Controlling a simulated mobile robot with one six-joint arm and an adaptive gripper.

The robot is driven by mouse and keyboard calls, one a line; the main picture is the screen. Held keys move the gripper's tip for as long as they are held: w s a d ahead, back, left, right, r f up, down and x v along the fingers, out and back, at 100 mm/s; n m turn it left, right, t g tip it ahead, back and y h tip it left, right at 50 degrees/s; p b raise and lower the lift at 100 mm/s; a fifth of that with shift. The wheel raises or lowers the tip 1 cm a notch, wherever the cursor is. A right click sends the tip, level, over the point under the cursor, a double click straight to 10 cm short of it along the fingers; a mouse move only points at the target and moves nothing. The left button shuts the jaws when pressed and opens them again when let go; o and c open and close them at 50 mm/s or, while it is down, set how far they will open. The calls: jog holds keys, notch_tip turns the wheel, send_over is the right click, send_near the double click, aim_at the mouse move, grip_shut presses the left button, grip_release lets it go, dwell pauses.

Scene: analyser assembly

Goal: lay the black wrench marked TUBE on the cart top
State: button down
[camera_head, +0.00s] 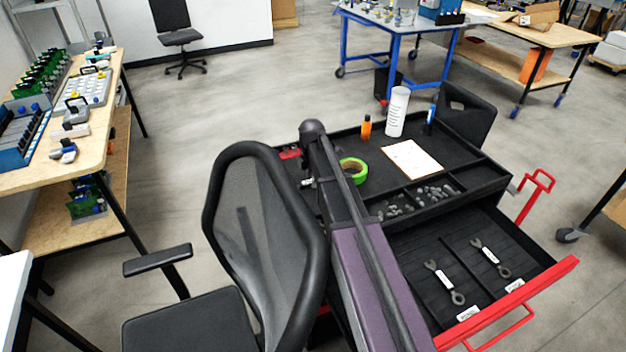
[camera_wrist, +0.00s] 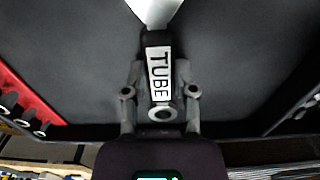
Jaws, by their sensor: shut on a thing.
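The black wrench marked TUBE (camera_wrist: 160,88) shows in the wrist view, with its white label facing the camera and its ring end toward my palm. My gripper (camera_wrist: 159,70) is shut on it, one finger on each side. The dark surface of the cart top (camera_wrist: 235,60) fills the view behind the wrench; the gap between them is hard to judge. In the head view the cart top (camera_head: 452,150) is a black tray-like surface. There my arm crosses its left part and I cannot make out the held wrench.
The cart top carries green tape (camera_head: 353,170), a paper sheet (camera_head: 412,160), an orange bottle (camera_head: 366,127) and a white cylinder (camera_head: 397,111). Small parts fill front compartments. The open drawer (camera_head: 420,260) holds two wrenches. A mesh chair (camera_head: 260,230) stands at the left.

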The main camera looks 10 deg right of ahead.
jog(key=shift+c, duration=2)
grip_release()
jog(key=shift+r, duration=0.1)
notch_tip(320, 180, up, 12)
jog(key=p, duration=1.2)
jog(key=shift+s, duration=0.1)
